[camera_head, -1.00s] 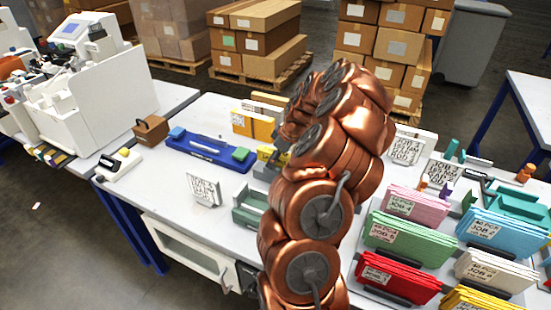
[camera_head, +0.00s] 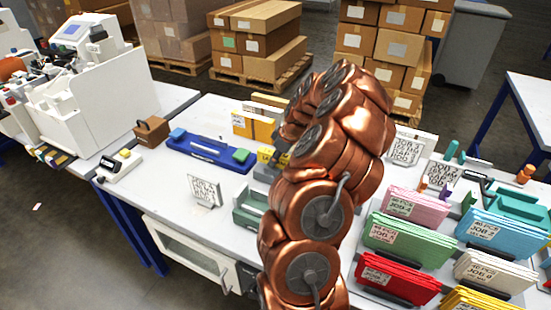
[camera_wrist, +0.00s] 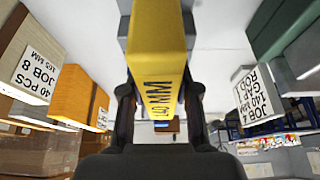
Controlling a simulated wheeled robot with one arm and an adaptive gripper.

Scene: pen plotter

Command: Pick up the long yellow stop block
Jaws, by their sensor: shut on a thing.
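The yellow stop block (camera_wrist: 157,40) fills the upper middle of the wrist view, with a black label ending in "40 MM" on its face. My gripper (camera_wrist: 160,95) is shut on it, with one dark finger on each side. Its far end runs out of the top of the wrist view, so its full length is hidden. In the head view a small yellow part of the block (camera_head: 265,155) shows left of my copper arm, which hides most of the gripper. I cannot tell whether the block touches the table.
A blue tray (camera_head: 205,150) lies to the left on the white table. A job card (camera_head: 204,191) stands nearer the front, beside a green holder (camera_head: 248,208). Orange blocks (camera_head: 262,130) stand just behind. Coloured card stacks (camera_head: 408,240) crowd the right.

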